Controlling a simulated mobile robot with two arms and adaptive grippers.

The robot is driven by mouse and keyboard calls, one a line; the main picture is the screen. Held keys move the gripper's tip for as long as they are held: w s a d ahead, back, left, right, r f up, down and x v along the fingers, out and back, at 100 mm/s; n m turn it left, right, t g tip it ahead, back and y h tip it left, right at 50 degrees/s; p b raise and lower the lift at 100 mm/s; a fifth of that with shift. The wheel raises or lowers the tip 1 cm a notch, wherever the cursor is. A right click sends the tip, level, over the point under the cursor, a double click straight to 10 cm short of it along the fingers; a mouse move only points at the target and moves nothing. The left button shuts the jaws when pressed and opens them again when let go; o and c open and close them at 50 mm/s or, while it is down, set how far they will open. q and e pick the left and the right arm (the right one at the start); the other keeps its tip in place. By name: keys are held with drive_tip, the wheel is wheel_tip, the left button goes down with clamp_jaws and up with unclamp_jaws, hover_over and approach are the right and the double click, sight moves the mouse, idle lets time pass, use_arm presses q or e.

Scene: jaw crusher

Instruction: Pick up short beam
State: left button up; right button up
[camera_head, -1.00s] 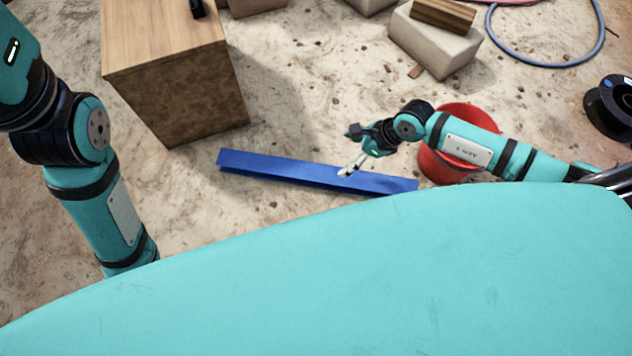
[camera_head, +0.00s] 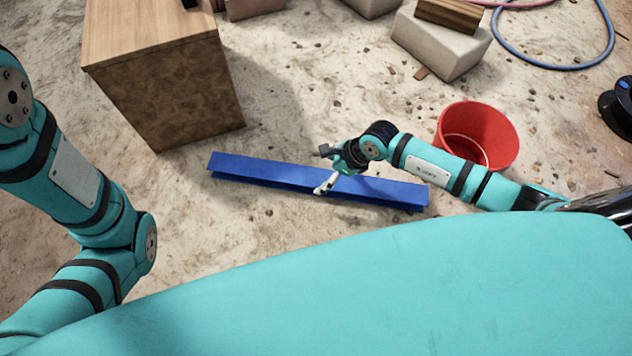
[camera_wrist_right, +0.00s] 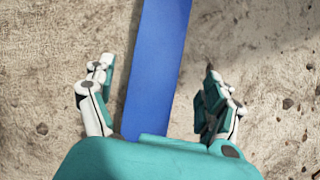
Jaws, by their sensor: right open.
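The short beam is a blue beam (camera_head: 260,175) lying on the sandy ground in the middle of the head view. It also shows in the right wrist view (camera_wrist_right: 158,70), running up from between the fingers. My right gripper (camera_head: 327,184) is over the middle of the beam in the head view. In the right wrist view my right gripper (camera_wrist_right: 158,88) is open, with one finger on each side of the beam and a gap on both sides. It hides a small part of the beam. My left arm shows at the left, but its gripper is out of view.
A red bucket (camera_head: 482,133) stands right beside my right forearm. A wooden box (camera_head: 180,95) stands behind the beam's left end. A pale block (camera_head: 435,45) with wood on it, a blue hose (camera_head: 550,62) and a black spool (camera_head: 618,108) lie farther back.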

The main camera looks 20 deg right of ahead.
sight(316, 177)
drive_tip(key=b+x, duration=0.3)
drive_tip(key=x, duration=0.1)
drive_tip(key=shift+s+a, duration=0.1)
drive_tip(key=shift+s, duration=0.25)
drive_tip(key=shift+w+a+f+b, duration=0.25)
drive_tip(key=shift+f+b, duration=0.1)
drive_tip(key=shift+b, duration=0.2)
drive_tip(key=shift+r, duration=0.1)
drive_tip(key=shift+s, duration=0.15)
drive_tip(key=c, duration=1.8)
drive_tip(key=shift+r, duration=0.1)
clamp_jaws()
